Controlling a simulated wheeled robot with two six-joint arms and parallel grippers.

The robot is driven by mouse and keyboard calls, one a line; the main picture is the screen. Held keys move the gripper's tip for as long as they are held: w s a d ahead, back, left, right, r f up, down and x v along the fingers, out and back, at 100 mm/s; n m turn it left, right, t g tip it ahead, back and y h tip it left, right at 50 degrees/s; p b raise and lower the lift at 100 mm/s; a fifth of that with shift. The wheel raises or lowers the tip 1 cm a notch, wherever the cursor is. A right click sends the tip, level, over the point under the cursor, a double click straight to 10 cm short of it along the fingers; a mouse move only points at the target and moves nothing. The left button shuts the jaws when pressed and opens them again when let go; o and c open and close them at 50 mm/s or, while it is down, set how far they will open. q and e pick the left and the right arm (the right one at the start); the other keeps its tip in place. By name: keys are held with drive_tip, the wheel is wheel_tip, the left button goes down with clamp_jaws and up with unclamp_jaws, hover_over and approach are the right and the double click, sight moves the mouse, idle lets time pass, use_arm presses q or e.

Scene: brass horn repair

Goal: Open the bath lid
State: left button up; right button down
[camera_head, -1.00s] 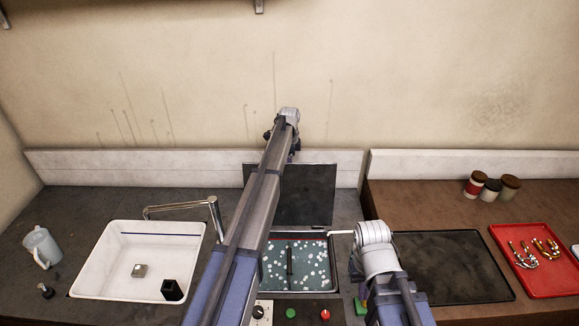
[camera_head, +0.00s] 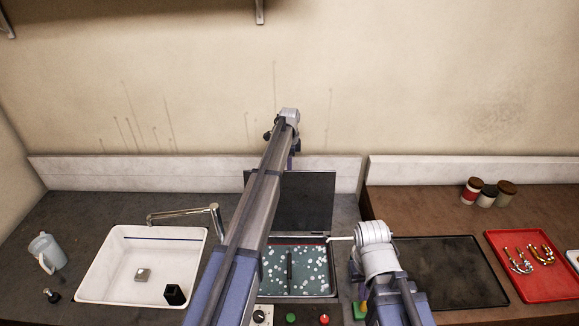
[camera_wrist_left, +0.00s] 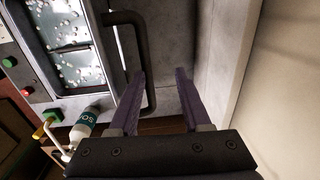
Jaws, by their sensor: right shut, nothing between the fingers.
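The bath (camera_head: 331,290) is a metal-rimmed tank of teal liquid with white floating bits and a dark bar in it. Its dark lid (camera_head: 318,200) stands raised behind it, the liquid uncovered. My left arm crosses in front of the lid's left part. In the left wrist view my left gripper (camera_wrist_left: 161,74) is open, its purple fingers apart. A dark bar handle (camera_wrist_left: 149,65) shows by the fingers; whether it lies between them, I cannot tell. My right gripper (camera_head: 356,272) is shut and empty beside the bath's right edge, partly hidden by its wrist.
A white sink (camera_head: 100,285) with a tap (camera_head: 180,212) is at left, a jug (camera_head: 45,250) beyond it. Red and green buttons (camera_head: 291,318) line the bath's front. At right are a black mat (camera_head: 450,270), red tray (camera_head: 515,275) and jars (camera_head: 489,193). A labelled bottle (camera_wrist_left: 90,123) stands near the bath.

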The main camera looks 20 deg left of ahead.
wheel_tip(320, 180, up, 4)
drive_tip(key=p, duration=0.3)
drive_tip(key=shift+r, duration=0.1)
idle(0.3)
